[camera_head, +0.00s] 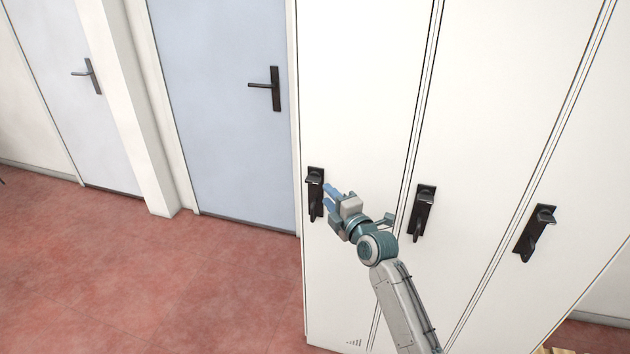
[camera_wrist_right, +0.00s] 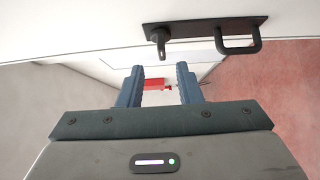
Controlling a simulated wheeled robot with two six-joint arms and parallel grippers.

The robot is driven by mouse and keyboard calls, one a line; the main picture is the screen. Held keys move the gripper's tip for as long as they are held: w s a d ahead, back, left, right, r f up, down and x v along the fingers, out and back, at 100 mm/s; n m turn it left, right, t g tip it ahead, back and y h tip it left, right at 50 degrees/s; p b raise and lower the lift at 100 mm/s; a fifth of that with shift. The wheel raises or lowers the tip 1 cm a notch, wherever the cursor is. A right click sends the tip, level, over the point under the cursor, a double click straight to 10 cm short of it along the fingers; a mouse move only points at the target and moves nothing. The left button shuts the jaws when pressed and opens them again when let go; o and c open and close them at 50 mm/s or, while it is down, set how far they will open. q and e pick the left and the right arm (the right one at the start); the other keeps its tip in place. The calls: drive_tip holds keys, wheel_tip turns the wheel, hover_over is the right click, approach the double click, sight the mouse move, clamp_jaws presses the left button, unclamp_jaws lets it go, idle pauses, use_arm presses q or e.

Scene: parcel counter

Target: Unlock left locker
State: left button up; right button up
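The left locker (camera_head: 357,80) is a white door, closed, in a row of white lockers. In the right wrist view the plate (camera_wrist_right: 205,32) lies across the top, with the knob (camera_wrist_right: 159,40) at left and the looped handle (camera_wrist_right: 241,46) at right. My right gripper (camera_head: 329,197) is just right of the plate in the head view. In the wrist view its blue fingers (camera_wrist_right: 159,78) are apart and empty, the knob just beyond them. My left gripper is out of view.
Two more lockers with black lock plates (camera_head: 421,212) (camera_head: 535,233) stand to the right. A light blue door (camera_head: 225,100) and a white door (camera_head: 60,90) stand at left. The red floor (camera_head: 130,280) is clear there. A small red object (camera_wrist_right: 155,84) shows beyond the fingers.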

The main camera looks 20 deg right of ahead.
sight(316, 184)
drive_tip(key=w, duration=0.3)
drive_tip(key=w+a+p, duration=0.1)
drive_tip(key=w, duration=0.3)
drive_tip(key=shift+a+f, duration=0.15)
drive_tip(key=shift+a, duration=0.05)
drive_tip(key=shift+s, duration=0.1)
clamp_jaws()
